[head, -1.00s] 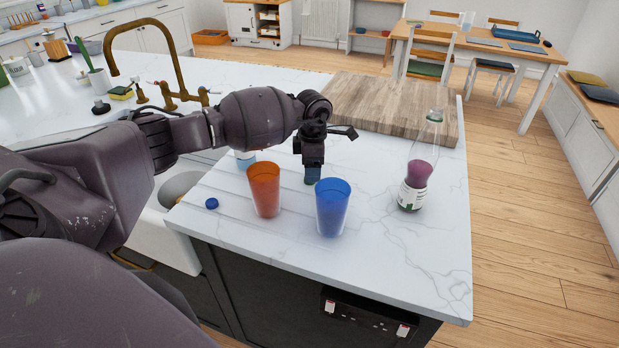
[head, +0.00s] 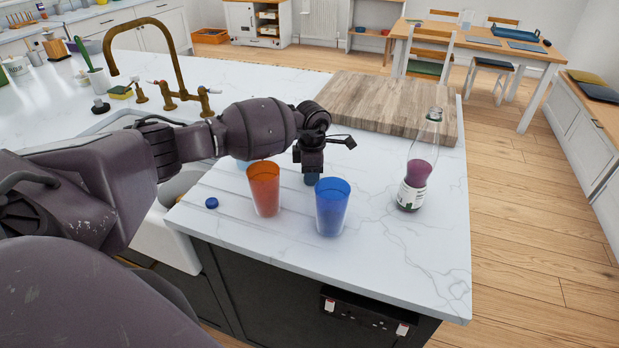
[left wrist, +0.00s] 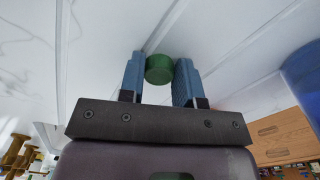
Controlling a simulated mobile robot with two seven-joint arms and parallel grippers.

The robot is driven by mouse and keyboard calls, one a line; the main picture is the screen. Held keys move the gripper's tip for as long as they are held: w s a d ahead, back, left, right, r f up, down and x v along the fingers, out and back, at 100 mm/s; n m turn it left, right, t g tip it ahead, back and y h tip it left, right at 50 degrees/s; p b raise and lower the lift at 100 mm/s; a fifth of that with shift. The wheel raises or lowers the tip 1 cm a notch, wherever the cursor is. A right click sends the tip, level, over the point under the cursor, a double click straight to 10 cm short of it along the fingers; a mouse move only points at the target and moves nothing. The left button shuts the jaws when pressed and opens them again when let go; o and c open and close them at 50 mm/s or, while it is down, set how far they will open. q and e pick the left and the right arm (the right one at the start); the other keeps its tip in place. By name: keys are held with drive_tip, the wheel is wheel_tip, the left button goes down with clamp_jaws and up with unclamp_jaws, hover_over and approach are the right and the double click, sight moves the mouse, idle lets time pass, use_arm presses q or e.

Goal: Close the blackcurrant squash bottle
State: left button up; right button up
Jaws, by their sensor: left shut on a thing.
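The squash bottle (head: 416,170) stands upright on the right of the island counter in the head view. It is clear, with purple squash low down, a white label and a narrow clear neck with no coloured cap visible on it. My left gripper (head: 312,179) is pointed down at the counter behind the two tumblers, well left of the bottle. In the left wrist view its blue fingers are shut on a small round green cap (left wrist: 159,69). The cap is hard to make out in the head view. My right gripper is not in view.
An orange tumbler (head: 264,190) and a blue tumbler (head: 332,208) stand in front of my left gripper. A small blue cap (head: 211,203) lies at the left near the sink. A wooden board (head: 385,105) lies behind. The counter around the bottle's front is clear.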

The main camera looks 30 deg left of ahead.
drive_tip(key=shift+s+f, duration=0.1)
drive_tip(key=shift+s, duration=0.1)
use_arm(q)
wheel_tip(320, 180, up, 20)
drive_tip(key=shift+b, duration=0.3)
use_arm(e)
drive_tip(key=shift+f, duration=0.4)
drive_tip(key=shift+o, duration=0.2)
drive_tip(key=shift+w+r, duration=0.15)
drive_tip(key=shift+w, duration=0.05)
